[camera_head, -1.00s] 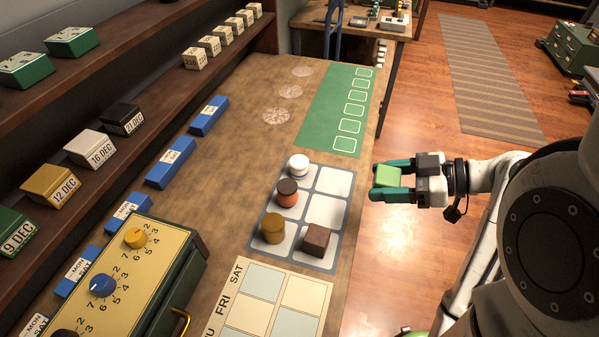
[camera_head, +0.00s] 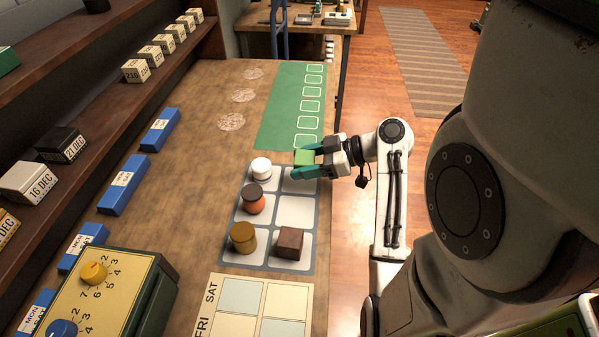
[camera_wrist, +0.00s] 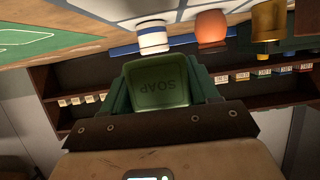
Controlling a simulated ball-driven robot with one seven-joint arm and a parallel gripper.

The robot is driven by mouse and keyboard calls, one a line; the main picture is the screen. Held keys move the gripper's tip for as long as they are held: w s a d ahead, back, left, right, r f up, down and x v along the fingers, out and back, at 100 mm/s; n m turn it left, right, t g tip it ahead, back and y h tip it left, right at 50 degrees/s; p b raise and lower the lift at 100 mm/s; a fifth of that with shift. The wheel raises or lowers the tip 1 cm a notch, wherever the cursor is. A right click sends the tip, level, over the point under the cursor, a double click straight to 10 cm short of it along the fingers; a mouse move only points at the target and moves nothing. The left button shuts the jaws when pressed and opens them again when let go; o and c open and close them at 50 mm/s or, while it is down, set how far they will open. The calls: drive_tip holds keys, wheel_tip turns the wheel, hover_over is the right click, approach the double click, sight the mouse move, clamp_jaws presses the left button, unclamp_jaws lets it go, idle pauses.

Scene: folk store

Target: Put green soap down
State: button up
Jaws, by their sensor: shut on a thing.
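The green soap (camera_head: 304,157) is a small light-green block between the dark green fingers of my gripper (camera_head: 306,162). In the wrist view the soap (camera_wrist: 159,82) shows the word SOAP, and my gripper (camera_wrist: 160,95) is shut on it. In the head view my gripper appears over the upper right part of a grey-edged mat (camera_head: 318,220) with white squares, near the table's right edge. The gap between soap and mat cannot be judged. The square under the soap is partly hidden.
On the mat stand a white jar (camera_head: 261,168), an orange jar (camera_head: 253,200), a mustard cylinder (camera_head: 243,238) and a brown block (camera_head: 289,243). Two right-hand squares look bare. A green mat (camera_head: 279,110) lies beyond, and a calendar sheet (camera_head: 262,300) lies nearer. Shelves (camera_head: 100,110) run along the left.

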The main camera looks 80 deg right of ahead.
drive_tip(key=shift+w+d+f, duration=0.25)
drive_tip(key=shift+w+f, duration=0.05)
drive_tip(key=shift+f, duration=0.15)
drive_tip(key=shift+w+d+f, duration=0.2)
drive_tip(key=shift+w+f, duration=0.1)
drive_tip(key=shift+f, duration=1.75)
drive_tip(key=shift+f, duration=0.2)
drive_tip(key=o, duration=1.1)
drive_tip(key=shift+r, duration=0.1)
